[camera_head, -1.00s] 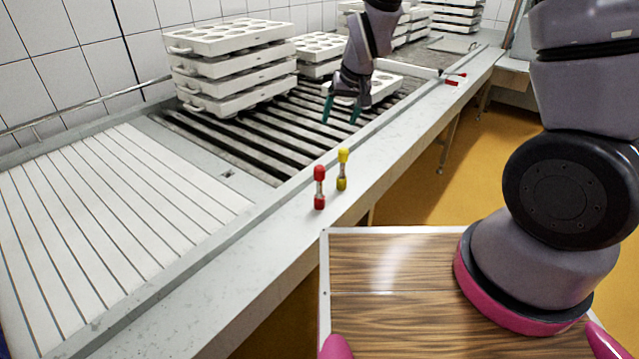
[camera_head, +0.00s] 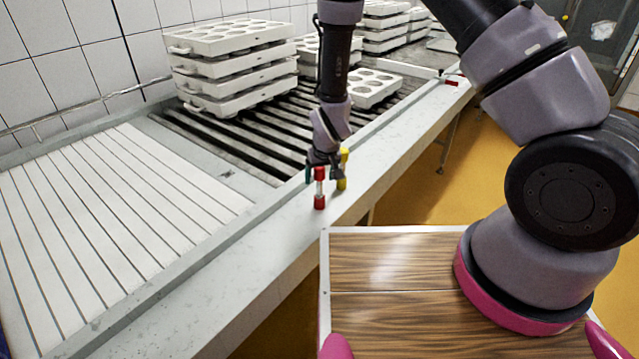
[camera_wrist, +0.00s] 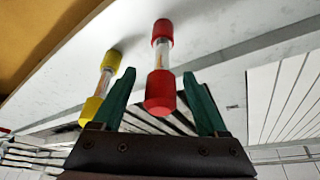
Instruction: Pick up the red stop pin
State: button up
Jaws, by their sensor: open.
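The red stop pin (camera_head: 319,188) stands upright on the light ledge beside the conveyor, with red ends and a clear middle. In the wrist view the red pin (camera_wrist: 161,70) shows ahead of the gap between the fingers. My gripper (camera_head: 325,174) is open, with green fingers, close behind the red pin in the head view. The yellow pin (camera_head: 343,168) stands just right of and behind the red one. In the wrist view the yellow pin (camera_wrist: 100,88) is beside the left finger, outside the gap. Whether a finger touches either pin I cannot tell.
A tall stack of white moulds (camera_head: 235,65) stands on the roller conveyor (camera_head: 262,125), with another mould (camera_head: 372,88) farther right. A red-ended piece (camera_head: 452,82) lies on the far ledge. The ledge (camera_head: 250,255) in front of the pins is clear.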

aim_at(318, 182)
jog(key=x, duration=0.3)
jog(key=shift+f, duration=0.4)
grip_shut()
jog(key=shift+a+r, duration=0.1)
